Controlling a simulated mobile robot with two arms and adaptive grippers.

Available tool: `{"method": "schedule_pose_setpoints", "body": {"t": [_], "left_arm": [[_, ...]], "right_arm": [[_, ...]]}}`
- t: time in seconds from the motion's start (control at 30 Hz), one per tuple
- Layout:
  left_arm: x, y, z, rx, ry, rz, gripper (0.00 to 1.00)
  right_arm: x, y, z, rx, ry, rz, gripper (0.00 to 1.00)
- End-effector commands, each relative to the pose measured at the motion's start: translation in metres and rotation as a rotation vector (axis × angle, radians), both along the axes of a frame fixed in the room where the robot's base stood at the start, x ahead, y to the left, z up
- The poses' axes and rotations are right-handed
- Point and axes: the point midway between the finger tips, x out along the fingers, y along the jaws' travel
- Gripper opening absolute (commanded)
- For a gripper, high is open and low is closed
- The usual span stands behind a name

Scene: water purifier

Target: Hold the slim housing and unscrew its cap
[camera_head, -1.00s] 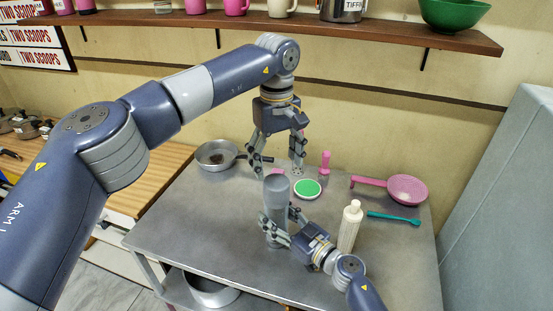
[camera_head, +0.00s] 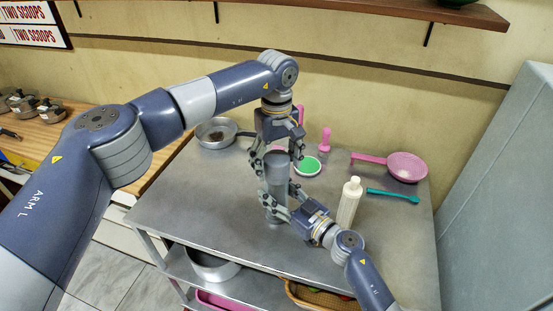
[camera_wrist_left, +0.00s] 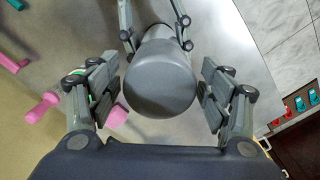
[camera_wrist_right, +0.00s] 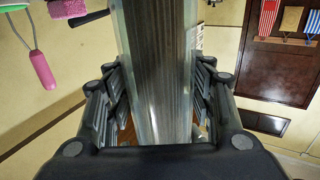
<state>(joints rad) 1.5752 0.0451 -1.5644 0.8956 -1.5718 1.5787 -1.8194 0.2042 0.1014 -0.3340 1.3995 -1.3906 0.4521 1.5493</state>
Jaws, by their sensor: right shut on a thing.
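The slim grey housing (camera_head: 277,202) stands upright on the metal table, and its ribbed body fills the middle of the right wrist view (camera_wrist_right: 157,70). Its dark grey cap (camera_wrist_left: 160,88) is on top, seen end-on in the left wrist view. My right gripper (camera_head: 276,206) is shut around the lower body of the housing. My left gripper (camera_head: 274,163) points down over the cap, one finger on each side. In the left wrist view its fingers show gaps to the cap, so it is open.
A cream bottle (camera_head: 349,203) stands right of my right gripper. A metal pan (camera_head: 216,133) is at the back left. The table's left front is clear.

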Motion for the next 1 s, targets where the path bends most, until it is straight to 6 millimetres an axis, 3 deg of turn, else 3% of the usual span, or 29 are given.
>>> {"method": "schedule_pose_setpoints", "body": {"t": [0.03,0.2,0.43,0.53,1.0], "left_arm": [[0.0000,0.0001,0.0001,0.000,0.000,0.000,0.63],[0.0000,0.0002,0.0001,0.000,0.000,0.000,0.26],[0.0000,0.0002,0.0001,0.001,0.000,0.019,0.26],[0.0000,0.0003,0.0001,0.001,0.000,0.110,0.26],[0.0000,0.0000,0.0006,0.001,0.000,0.982,0.26]], "right_arm": [[0.0001,-0.0001,0.0002,0.000,0.000,0.000,0.00],[0.0001,-0.0001,0.0002,0.000,0.000,0.000,0.00],[0.0001,-0.0001,0.0002,0.000,0.000,0.000,0.00],[0.0001,-0.0001,0.0002,0.001,-0.001,0.000,0.00],[0.0000,0.0000,0.0002,0.001,0.000,0.000,0.00]]}}
